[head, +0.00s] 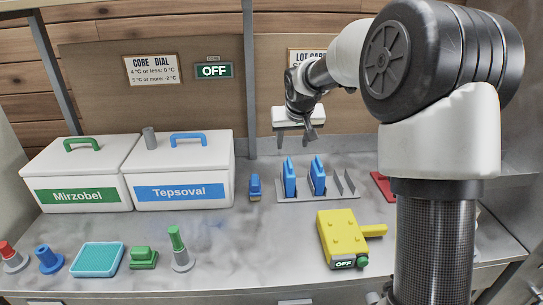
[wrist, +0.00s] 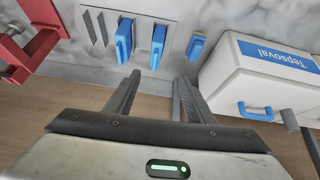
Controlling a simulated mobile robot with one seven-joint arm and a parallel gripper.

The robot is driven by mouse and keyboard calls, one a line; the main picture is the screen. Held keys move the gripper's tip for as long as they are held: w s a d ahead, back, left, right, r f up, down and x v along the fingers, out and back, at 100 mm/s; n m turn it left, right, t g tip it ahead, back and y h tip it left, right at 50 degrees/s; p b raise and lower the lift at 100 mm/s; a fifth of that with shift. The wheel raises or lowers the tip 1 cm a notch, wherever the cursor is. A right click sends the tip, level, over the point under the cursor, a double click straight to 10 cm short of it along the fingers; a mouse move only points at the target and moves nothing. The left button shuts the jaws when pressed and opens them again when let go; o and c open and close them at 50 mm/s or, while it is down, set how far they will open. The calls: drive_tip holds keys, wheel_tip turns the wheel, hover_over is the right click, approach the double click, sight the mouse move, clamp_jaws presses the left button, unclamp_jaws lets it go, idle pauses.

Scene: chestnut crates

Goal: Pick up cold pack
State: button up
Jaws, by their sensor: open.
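Two upright blue slabs, which look like the cold packs, stand in a grey slotted rack (head: 342,193). The left pack (head: 289,178) and the right pack (head: 318,175) also show in the wrist view, the left one (wrist: 157,47) nearer the middle and the right one (wrist: 124,40) beside it. My gripper (head: 294,138) is above and behind the rack, with its fingers pointing down. In the wrist view my gripper (wrist: 157,77) is open, with nothing between its fingers. It is apart from both packs.
A small blue block (head: 255,187) stands left of the rack. White boxes labelled Mirzobel (head: 75,172) and Tepsoval (head: 180,165) are further left. A yellow device (head: 342,235) reading OFF lies in front. A red object (head: 383,186) is right of the rack.

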sight(290, 163)
drive_tip(key=x, duration=0.6)
drive_tip(key=w+x, duration=0.1)
drive_tip(key=x, duration=0.4)
drive_tip(key=r+x, duration=0.1)
drive_tip(key=x, duration=0.5)
drive_tip(key=shift+w+d+f, duration=0.2)
drive_tip(key=shift+w+f, duration=0.15)
drive_tip(key=shift+d+p+x, duration=0.15)
drive_tip(key=shift+p+x, duration=0.1)
drive_tip(key=shift+x, duration=1.1)
drive_tip(key=shift+d+p+x, duration=0.2)
drive_tip(key=shift+p+x, duration=0.05)
drive_tip(key=shift+x, duration=1.1)
drive_tip(key=shift+w+r, duration=0.15)
drive_tip(key=shift+r, duration=0.1)
clamp_jaws()
